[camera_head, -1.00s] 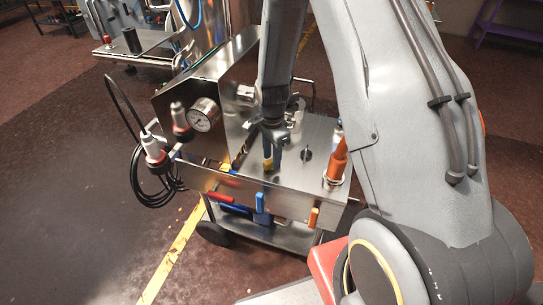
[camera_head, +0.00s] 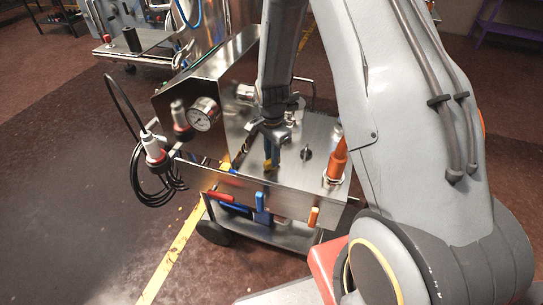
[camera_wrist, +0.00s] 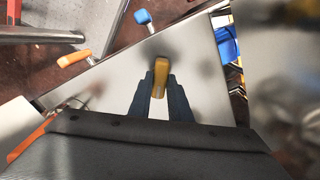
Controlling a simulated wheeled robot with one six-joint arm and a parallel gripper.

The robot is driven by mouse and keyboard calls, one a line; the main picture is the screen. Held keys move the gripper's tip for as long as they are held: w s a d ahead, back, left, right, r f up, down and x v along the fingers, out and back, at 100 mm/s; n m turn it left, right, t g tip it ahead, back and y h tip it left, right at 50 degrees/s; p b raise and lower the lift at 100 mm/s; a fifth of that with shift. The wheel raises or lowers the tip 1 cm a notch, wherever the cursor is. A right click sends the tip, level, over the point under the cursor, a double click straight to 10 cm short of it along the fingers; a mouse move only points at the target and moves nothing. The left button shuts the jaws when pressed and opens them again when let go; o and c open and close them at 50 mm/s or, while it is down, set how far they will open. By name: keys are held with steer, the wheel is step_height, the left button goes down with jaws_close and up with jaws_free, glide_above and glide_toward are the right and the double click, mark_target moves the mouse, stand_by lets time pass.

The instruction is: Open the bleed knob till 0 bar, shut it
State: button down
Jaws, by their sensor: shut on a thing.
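My gripper (camera_head: 271,160) points down at the steel top of the cart (camera_head: 312,130). In the wrist view its two dark fingers (camera_wrist: 161,97) stand on either side of a yellow knob (camera_wrist: 160,78), shut on it. I take this to be the bleed knob. In the head view the fingers mostly hide the knob. A round pressure gauge (camera_head: 203,114) with a white face is on the cart's upright steel panel, left of my gripper. Its needle reading is too small to tell.
An orange handle (camera_head: 337,160) stands upright right of my gripper. Red (camera_head: 221,197), blue (camera_head: 262,200) and orange (camera_head: 314,216) levers stick out at the cart's front edge. A black cable (camera_head: 160,185) hangs in loops at the cart's left.

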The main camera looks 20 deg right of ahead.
steer(key=n, duration=0.4)
steer(key=shift+w, duration=0.15)
steer(key=n, duration=0.8)
steer(key=shift+r+n, duration=0.1)
steer(key=shift+n, duration=1.7)
steer(key=shift+w, duration=0.1)
steer(key=c, duration=1.6)
jaws_free()
steer(key=shift+c, duration=0.2)
